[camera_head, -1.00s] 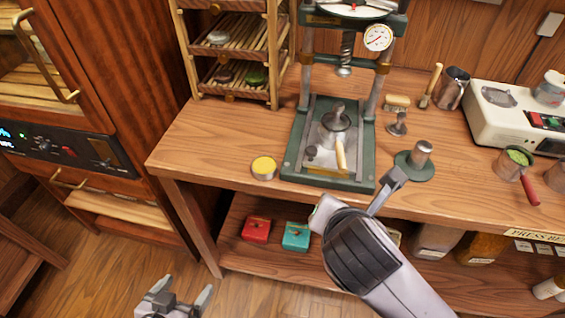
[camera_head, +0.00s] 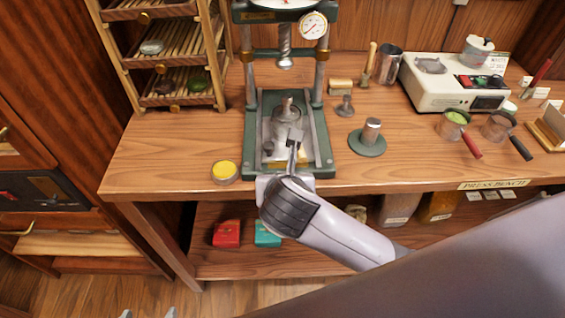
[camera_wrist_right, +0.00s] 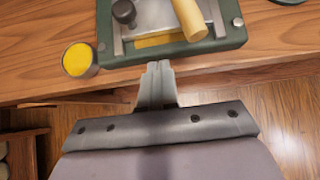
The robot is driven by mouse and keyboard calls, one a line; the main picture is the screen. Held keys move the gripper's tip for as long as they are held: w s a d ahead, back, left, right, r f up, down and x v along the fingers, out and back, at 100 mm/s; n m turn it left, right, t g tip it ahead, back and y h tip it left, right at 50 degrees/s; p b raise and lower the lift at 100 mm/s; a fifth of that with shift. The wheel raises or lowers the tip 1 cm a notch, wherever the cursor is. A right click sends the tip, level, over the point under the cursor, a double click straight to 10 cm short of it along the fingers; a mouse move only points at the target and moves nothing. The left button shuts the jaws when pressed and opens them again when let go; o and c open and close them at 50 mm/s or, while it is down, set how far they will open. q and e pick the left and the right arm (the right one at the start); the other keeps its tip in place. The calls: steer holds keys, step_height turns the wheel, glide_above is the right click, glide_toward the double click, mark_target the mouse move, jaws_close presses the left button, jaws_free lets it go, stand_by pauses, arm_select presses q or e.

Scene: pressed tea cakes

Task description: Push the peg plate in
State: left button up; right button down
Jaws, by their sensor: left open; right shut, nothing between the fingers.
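The peg plate (camera_wrist_right: 153,14) is a flat metal plate with a black knob peg (camera_wrist_right: 124,12), lying in the green press base; it also shows in the head view, partly behind my right gripper. My right gripper (camera_wrist_right: 159,66) is shut and empty, its tips at the front edge of the base, close to the plate's near side; touching cannot be told. It also shows in the head view (camera_head: 294,138). A wooden handle (camera_wrist_right: 188,20) lies over the plate's right part. My left gripper (camera_head: 147,314) is open at the bottom edge, only its tips visible.
A yellow tin (camera_head: 224,172) stands left of the press base (camera_head: 250,135). A metal weight on a green disc (camera_head: 367,140) stands to the right. A slatted rack (camera_head: 165,60) is at the back left. The bench front between is clear.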

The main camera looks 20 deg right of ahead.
mark_target(281, 137)
steer(key=w, duration=0.2)
steer(key=shift+w+d, duration=0.3)
steer(key=shift+d, duration=0.1)
steer(key=shift+w+d, duration=0.15)
steer(key=shift+w, duration=0.45)
steer(key=w, duration=0.2)
steer(key=w+d, duration=0.1)
steer(key=w, duration=0.2)
steer(key=w+d, duration=0.1)
steer(key=w, duration=0.1)
steer(key=shift+w+d, duration=0.15)
steer(key=shift+w, duration=0.25)
